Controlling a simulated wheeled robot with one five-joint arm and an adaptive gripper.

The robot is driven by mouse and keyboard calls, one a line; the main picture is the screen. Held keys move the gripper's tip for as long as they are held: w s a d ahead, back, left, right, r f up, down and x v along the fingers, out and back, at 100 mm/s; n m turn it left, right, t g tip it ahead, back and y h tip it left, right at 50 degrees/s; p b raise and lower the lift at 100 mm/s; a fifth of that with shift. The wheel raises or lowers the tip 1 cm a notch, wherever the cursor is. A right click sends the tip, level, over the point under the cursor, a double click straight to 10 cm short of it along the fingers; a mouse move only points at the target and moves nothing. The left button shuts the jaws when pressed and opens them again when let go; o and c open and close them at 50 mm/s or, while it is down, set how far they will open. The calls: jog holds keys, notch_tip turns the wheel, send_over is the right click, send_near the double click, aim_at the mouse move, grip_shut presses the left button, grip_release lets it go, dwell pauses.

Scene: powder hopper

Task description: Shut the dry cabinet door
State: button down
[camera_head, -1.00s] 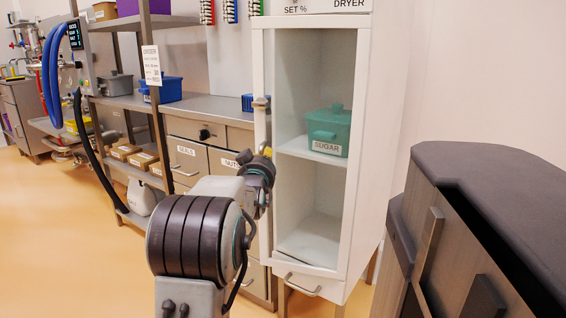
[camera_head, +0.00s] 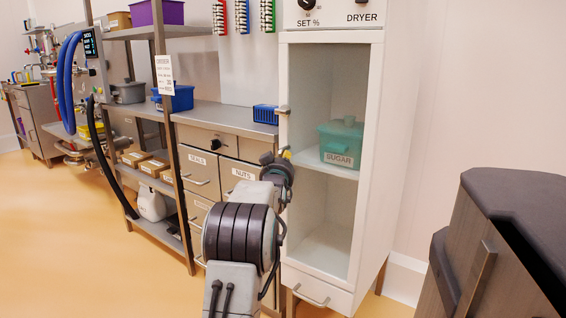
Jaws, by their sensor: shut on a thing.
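The dry cabinet (camera_head: 400,150) is a tall white unit at centre right, marked DRYER. Its white-framed door (camera_head: 321,276) has a large window and looks almost flush with the front; I cannot tell whether a small gap is left. The door handle (camera_head: 283,111) is at its left edge, and its lower part is hidden at my gripper. My gripper (camera_head: 286,154) is at the door's left edge, shut on the handle, with its fingers small and partly hidden by my arm. A green SUGAR box (camera_head: 341,142) stands on the shelf inside.
A drawer unit (camera_head: 222,173) with a worktop is close to the left of the cabinet. A blue basket (camera_head: 265,114) sits on that worktop. A dark, grey-topped unit (camera_head: 525,205) fills the right foreground. Open floor (camera_head: 130,280) lies at lower left.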

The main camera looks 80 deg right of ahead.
jog(key=shift+s, duration=0.15)
jog(key=c, duration=1.5)
grip_release()
jog(key=shift+s, duration=0.1)
jog(key=o, duration=0.5)
jog(key=shift+a, duration=0.15)
jog(key=shift+s+a, duration=0.2)
jog(key=shift+a, duration=1.75)
jog(key=shift+s+a, duration=0.2)
jog(key=shift+a, duration=1.75)
jog(key=shift+s+a, duration=0.2)
jog(key=shift+a, duration=1.75)
